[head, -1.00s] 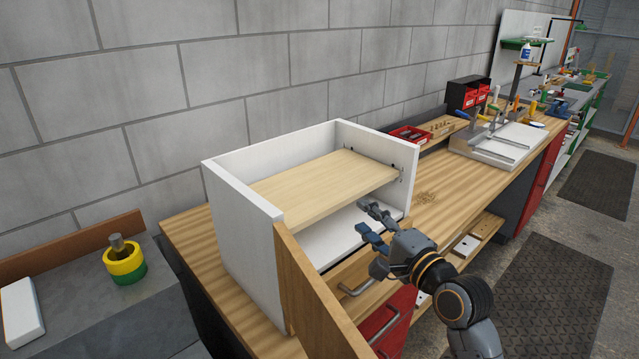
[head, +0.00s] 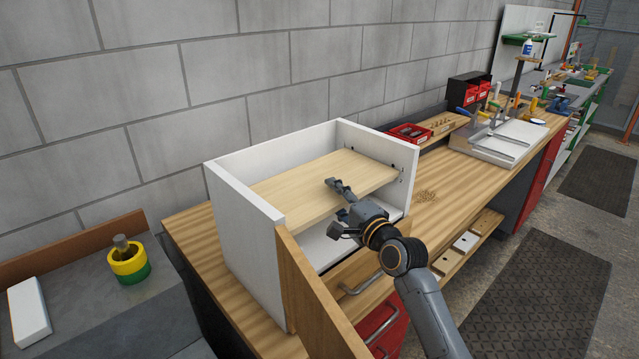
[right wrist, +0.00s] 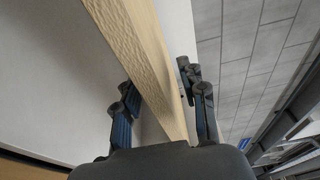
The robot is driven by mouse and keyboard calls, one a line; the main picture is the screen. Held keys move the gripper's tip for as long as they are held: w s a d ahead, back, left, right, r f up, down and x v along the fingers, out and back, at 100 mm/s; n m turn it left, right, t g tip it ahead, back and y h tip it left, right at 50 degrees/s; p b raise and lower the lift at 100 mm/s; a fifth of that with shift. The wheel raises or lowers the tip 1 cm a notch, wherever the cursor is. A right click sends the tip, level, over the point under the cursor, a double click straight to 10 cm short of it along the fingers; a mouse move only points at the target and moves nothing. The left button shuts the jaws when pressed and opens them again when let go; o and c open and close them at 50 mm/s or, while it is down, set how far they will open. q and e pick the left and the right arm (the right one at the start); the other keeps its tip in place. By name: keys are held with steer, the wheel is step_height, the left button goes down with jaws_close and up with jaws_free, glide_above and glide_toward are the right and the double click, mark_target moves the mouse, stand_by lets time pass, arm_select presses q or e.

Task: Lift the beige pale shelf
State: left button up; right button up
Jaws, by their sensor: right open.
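The beige pale shelf (head: 295,188) lies level inside the white cabinet (head: 243,240), part way up between its side walls. My right gripper (head: 336,207) is at the shelf's front edge. One finger shows above the shelf's top face and the other shows lower, in front of the space beneath it. In the right wrist view the shelf's edge (right wrist: 142,55) runs between the spread fingers (right wrist: 157,85), with a visible gap at the left finger. Contact on the right side is unclear. My left gripper is not in view.
A wooden door panel (head: 315,300) stands open at the cabinet's front left. The workbench (head: 450,190) has free room to the right. Red bins (head: 408,133) and a white-topped fixture (head: 505,142) stand farther along it. A block wall is behind.

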jaws_close()
steer(key=shift+w+r, duration=0.1)
steer(key=shift+r, duration=0.1)
step_height(320, 180, up, 24)
steer(key=p, duration=0.5)
stand_by(0.9)
